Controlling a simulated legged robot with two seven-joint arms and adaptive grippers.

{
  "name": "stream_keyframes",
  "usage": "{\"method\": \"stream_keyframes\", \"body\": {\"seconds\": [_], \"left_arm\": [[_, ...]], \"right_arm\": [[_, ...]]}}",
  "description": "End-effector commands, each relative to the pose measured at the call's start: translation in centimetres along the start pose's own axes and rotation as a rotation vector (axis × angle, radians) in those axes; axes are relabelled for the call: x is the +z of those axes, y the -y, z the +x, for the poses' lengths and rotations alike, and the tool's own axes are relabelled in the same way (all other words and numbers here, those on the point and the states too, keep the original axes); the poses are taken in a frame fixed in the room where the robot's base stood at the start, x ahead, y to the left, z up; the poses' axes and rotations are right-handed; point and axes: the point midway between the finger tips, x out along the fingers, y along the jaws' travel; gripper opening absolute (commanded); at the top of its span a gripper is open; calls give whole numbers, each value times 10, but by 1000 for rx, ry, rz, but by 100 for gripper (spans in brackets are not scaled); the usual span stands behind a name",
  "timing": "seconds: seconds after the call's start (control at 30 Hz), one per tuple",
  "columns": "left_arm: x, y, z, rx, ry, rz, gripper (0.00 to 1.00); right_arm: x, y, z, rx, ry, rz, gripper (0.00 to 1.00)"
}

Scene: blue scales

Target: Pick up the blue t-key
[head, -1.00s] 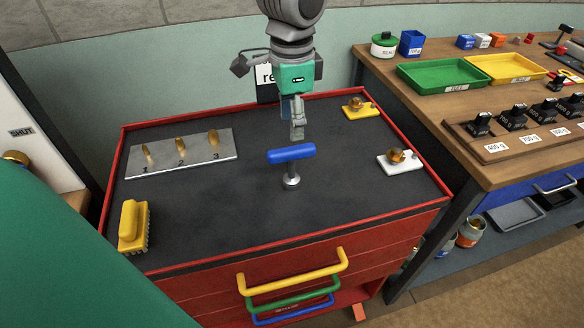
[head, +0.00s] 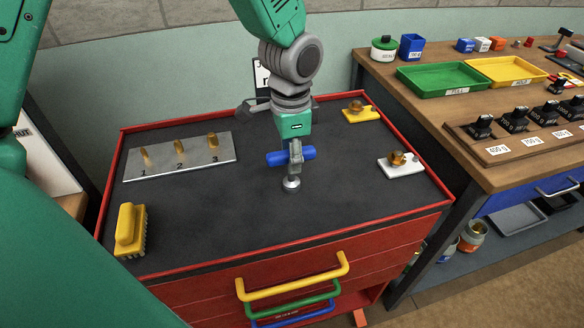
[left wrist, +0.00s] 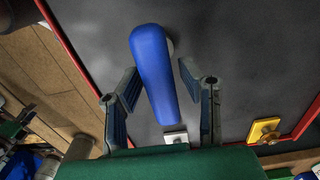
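The blue t-key (head: 276,159) stands upright on the dark top of the red cabinet, its blue crossbar over a grey stem and round metal foot. My left gripper (head: 296,154) points down at the crossbar and hides its middle in the head view. In the left wrist view the blue crossbar (left wrist: 152,70) lies between the two spread fingers, with a gap visible on both sides. My left gripper (left wrist: 158,82) is open there. My right gripper is not in view.
A metal plate (head: 200,165) with brass pieces numbered 1 to 3 and a yellow brush (head: 130,230) are on the left. A yellow base (head: 350,117) and a white base (head: 410,169) with brass knobs are on the right. The cabinet top around the key is clear.

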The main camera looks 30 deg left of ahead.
Motion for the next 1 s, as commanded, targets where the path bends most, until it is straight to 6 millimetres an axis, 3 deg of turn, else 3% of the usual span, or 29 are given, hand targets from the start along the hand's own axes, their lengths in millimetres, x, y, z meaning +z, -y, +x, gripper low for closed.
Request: {"method": "stream_keyframes", "body": {"seconds": [0.03, 0.07, 0.1, 0.77, 0.87, 1.0], "left_arm": [[0, 0, 0, 0, 0, 0, 11], [0, 0, 0, 0, 0, 0, 1], [0, 0, 0, 0, 0, 0, 0], [-1, 0, -1, -1, -1, 0, 0], [-1, 1, -9, -2, -3, 0, 0], [-1, 1, -33, -3, -6, 0, 0]], "right_arm": [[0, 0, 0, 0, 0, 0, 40], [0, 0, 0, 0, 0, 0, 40], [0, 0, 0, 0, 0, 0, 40], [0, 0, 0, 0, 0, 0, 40], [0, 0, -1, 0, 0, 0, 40], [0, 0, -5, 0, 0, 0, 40]]}}
